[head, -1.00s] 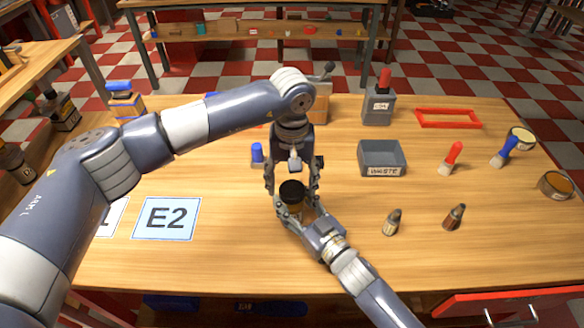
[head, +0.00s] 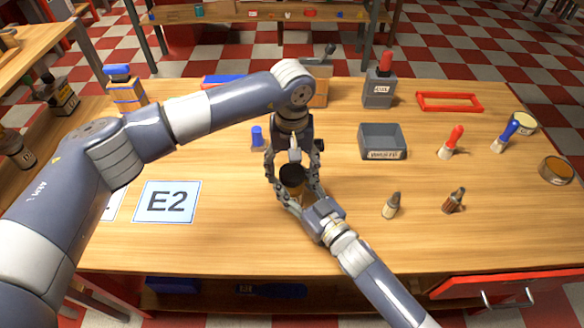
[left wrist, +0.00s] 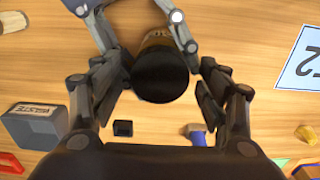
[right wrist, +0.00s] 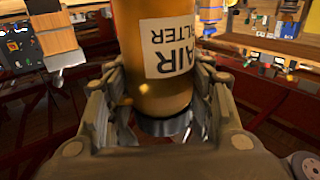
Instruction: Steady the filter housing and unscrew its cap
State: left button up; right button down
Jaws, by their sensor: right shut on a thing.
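The filter housing is an amber cylinder with a white "AIR FILTER" label (right wrist: 165,50), inverted in the right wrist view. My right gripper (head: 297,190) is shut on it from the front right and holds it near the middle of the table. Its black round cap (head: 291,175) faces up toward my left gripper and fills the centre of the left wrist view (left wrist: 160,75). My left gripper (head: 294,168) comes down from above and is open, its fingers on either side of the cap with gaps visible. Whether the housing touches the table is hidden.
A grey bin (head: 382,142) stands right of the grippers and a blue-topped item (head: 257,138) stands close behind on the left. Two small bottles (head: 392,205) (head: 453,200) stand at the front right.

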pick_arm(q)
jog(key=shift+r, duration=0.1)
notch_tip(320, 180, up, 8)
jog(key=shift+f, duration=0.2)
jog(key=shift+c, duration=0.4)
jog(key=shift+f, duration=3.9)
jog(key=shift+c, duration=0.6)
jog(key=c, duration=1)
jog(key=o, duration=1.2)
